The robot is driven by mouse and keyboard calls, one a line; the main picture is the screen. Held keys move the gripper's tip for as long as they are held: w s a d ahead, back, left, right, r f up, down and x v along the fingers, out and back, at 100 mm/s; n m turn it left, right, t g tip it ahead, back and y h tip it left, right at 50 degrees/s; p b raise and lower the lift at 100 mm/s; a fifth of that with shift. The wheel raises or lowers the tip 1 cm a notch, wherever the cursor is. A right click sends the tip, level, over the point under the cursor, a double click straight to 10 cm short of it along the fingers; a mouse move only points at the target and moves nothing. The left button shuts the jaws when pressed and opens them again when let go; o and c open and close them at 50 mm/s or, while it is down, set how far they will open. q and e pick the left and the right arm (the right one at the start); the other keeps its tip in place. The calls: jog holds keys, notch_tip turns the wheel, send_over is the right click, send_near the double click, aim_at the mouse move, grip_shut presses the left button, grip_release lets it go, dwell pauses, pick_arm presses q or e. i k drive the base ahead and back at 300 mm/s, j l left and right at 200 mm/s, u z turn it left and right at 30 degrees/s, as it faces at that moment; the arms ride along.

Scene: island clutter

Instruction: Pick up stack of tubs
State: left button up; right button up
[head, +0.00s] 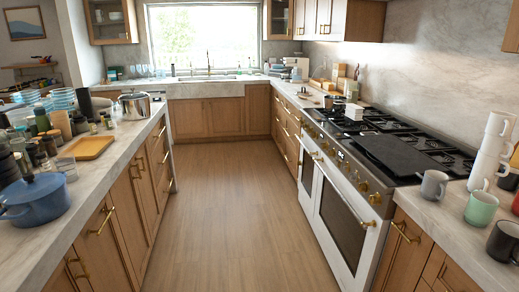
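Two stacks of clear bluish containers that look like tubs stand at the back of the left island counter. One stack of tubs (62,99) is just left of a dark cylinder. Another bluish stack (26,98) is farther left. They are small in the view, and bottles and jars in front hide part of them. I cannot tell which one is the stack meant. Neither of my grippers shows in the head view.
A stove (365,155) and mugs (481,208) line the right. The wooden floor (230,200) between is clear.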

aim_at(354, 115)
jog(key=i+z, duration=0.2)
jog(key=i, duration=0.25)
jog(key=i+j+z, duration=0.2)
jog(key=i, duration=0.2)
jog(key=i+j+z, duration=0.1)
jog(key=i+z, duration=0.15)
jog(key=i, duration=0.2)
jog(key=i+j+z, duration=0.2)
jog(key=i, duration=0.2)
